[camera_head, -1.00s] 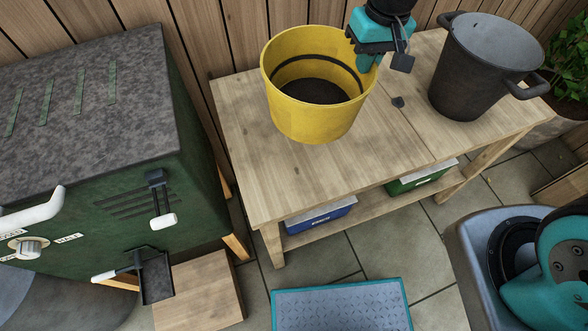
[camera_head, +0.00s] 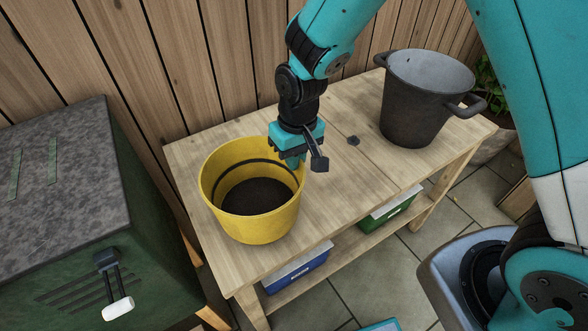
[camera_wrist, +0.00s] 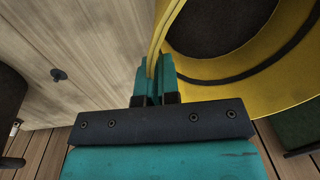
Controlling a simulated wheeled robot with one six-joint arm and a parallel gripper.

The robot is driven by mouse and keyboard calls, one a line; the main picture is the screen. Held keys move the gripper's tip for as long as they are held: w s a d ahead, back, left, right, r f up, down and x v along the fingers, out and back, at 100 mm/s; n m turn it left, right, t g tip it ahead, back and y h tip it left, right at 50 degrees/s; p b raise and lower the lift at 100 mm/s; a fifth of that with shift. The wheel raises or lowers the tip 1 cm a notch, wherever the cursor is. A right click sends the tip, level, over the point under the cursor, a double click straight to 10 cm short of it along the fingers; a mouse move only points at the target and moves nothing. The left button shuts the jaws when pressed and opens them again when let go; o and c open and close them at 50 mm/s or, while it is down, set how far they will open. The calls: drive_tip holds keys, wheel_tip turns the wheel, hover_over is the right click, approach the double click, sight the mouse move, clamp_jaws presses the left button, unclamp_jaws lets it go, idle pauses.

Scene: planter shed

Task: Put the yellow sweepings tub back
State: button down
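The yellow sweepings tub (camera_head: 272,222) is upright over the left part of the wooden bench, with dark material inside. It seems to rest on the boards, though I cannot be sure of its underside. My gripper (camera_head: 292,163) is at the tub's right-hand back rim, pointing down. In the wrist view the tub (camera_wrist: 285,83) fills the upper right, and its rim runs between the two teal fingers of my gripper (camera_wrist: 155,78), which are close together on it. The fingertips are partly hidden by the rim.
The bench (camera_head: 325,215) has a dark bucket (camera_head: 420,110) on its right and a small dark knob (camera_head: 353,140). Blue (camera_head: 297,270) and green (camera_head: 388,213) bins sit on its lower shelf. A green cabinet (camera_head: 140,235) stands at left; a plank wall (camera_head: 230,60) is behind.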

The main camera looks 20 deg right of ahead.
drive_tip(key=shift+f, duration=2.15)
drive_tip(key=c, duration=1.4)
unclamp_jaws()
drive_tip(key=shift+o, duration=0.2)
wheel_tip(320, 180, up, 12)
drive_tip(key=s+d+r+n+y, duration=0.1)
drive_tip(key=s+r+n, duration=0.1)
drive_tip(key=s+r, duration=0.4)
drive_tip(key=s+d+r+n+y, duration=0.1)
drive_tip(key=s+r, duration=0.5)
drive_tip(key=s, duration=0.6)
drive_tip(key=shift+s+d+r+n+y+b, duration=0.3)
drive_tip(key=shift+s+n+y, duration=0.1)
drive_tip(key=shift+y, duration=0.3)
